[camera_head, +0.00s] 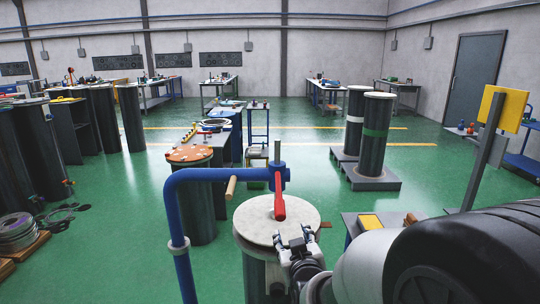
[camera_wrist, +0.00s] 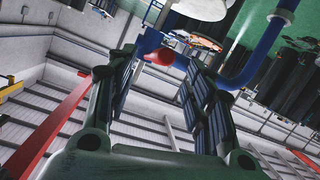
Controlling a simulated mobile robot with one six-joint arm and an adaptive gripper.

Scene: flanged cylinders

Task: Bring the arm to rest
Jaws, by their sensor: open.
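My arm reaches in from the lower right of the head view. My gripper (camera_head: 293,243) is over the near edge of a pale round lid (camera_head: 255,218) on a cylinder (camera_head: 262,275). In the wrist view my gripper (camera_wrist: 165,62) shows its two dark padded fingers apart with nothing between them. A red handle (camera_head: 279,197) hangs from a blue pipe frame (camera_head: 215,175) just beyond the gripper. The handle's round red end (camera_wrist: 160,57) and the blue pipe (camera_wrist: 262,50) show past the fingers in the wrist view. I cannot tell whether the fingers touch the lid.
A yellow panel on a post (camera_head: 503,108) rises at the right. A small table (camera_head: 350,222) lies beside my arm. Dark cylinders (camera_head: 100,115) crowd the left. Green floor is open at the middle right.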

